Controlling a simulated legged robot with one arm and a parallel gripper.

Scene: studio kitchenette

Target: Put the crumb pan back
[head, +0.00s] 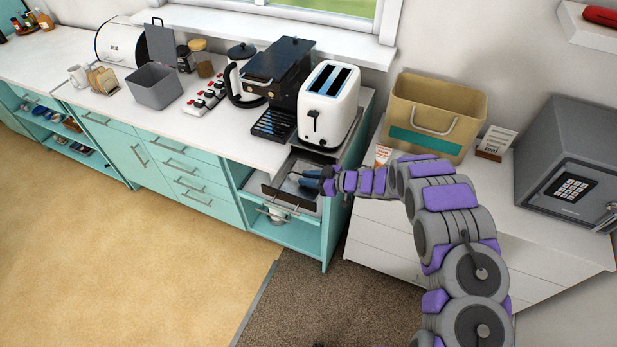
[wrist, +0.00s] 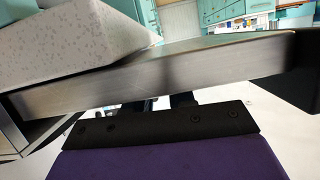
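A shallow, open, dark-sided tray with a pale inside (head: 272,191) juts out below the counter edge, under the toaster. It looks like the crumb pan or a drawer holding it; I cannot tell which. The white toaster (head: 321,113) stands above it on a metal base. My gripper (head: 312,183) is at the right side of the tray, over or inside it. In the wrist view a long metal wall (wrist: 170,72) crosses in front of my fingers and hides most of them. Whether they grip anything is not visible.
A black appliance with a slotted tray (head: 273,124) stands left of the toaster. A teal shelf with a bowl (head: 277,214) lies below the tray. A tan bin (head: 440,100) and a grey safe (head: 575,160) stand on the white cabinet at right. The floor in front is clear.

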